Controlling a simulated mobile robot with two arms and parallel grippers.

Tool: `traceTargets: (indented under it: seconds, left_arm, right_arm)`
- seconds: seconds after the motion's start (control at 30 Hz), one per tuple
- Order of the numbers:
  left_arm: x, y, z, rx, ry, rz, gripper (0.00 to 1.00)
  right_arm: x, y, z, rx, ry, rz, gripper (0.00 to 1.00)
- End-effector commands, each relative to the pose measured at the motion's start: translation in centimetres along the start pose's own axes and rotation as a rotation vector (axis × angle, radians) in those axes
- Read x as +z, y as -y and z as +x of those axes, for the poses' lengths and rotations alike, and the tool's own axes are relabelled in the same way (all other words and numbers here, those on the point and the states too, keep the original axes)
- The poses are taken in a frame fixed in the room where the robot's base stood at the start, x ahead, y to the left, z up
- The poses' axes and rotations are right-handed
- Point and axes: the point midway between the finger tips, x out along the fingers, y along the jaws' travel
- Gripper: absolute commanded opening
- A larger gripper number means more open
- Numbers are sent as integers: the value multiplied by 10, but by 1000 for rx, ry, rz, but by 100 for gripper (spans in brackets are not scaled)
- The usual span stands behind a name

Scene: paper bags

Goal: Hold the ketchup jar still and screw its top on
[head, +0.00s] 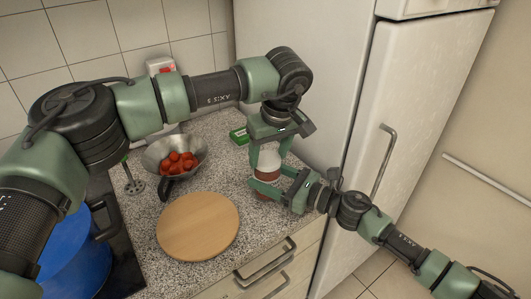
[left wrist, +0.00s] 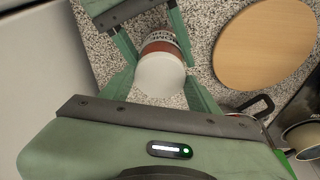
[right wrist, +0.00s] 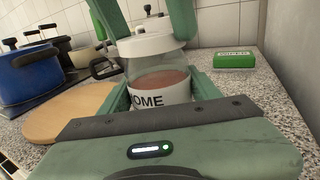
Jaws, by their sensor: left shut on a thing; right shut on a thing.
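The ketchup jar (right wrist: 160,82) stands upright on the speckled counter, with red contents and a white label. Its white top (right wrist: 150,44) sits at the jar's mouth; I cannot tell how tightly it is seated. The top also shows from above in the left wrist view (left wrist: 160,75). My left gripper (head: 268,152) points down from above and is shut on the top. My right gripper (head: 268,188) reaches in from the right, low and level, and is shut on the jar's body. The fingers hide parts of the jar in the head view.
A metal bowl of red pieces (head: 152,157) and a green box (head: 239,135) are behind and left. A blue pot (head: 80,258) stands at the far left. The white fridge (head: 425,100) rises close on the right.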

Motion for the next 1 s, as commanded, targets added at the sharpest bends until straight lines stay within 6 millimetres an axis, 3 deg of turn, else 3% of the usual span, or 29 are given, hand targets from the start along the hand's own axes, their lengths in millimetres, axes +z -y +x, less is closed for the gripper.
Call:
traceTargets:
  seconds: [0.07, 0.1, 0.13, 0.53, 1.0]
  left_arm:
    - [0, 2, 0, 38, 1, 134, 12]
    - [1, 0, 0, 33, 1, 120, 71]
    - [1, 0, 0, 32, 0, 118, 76]
    - [-1, 0, -4, 30, -1, 112, 76]
    - [-16, 0, -54, 29, -2, 109, 76]
  right_arm:
    - [0, 0, 0, 0, -1, 0, 0]
    - [0, 0, 0, 1, -1, 0, 0]
    - [0, 0, 0, 1, -1, 0, 0]
    - [0, 0, 0, 0, -1, 0, 0]
    - [0, 0, 0, 0, -1, 0, 0]
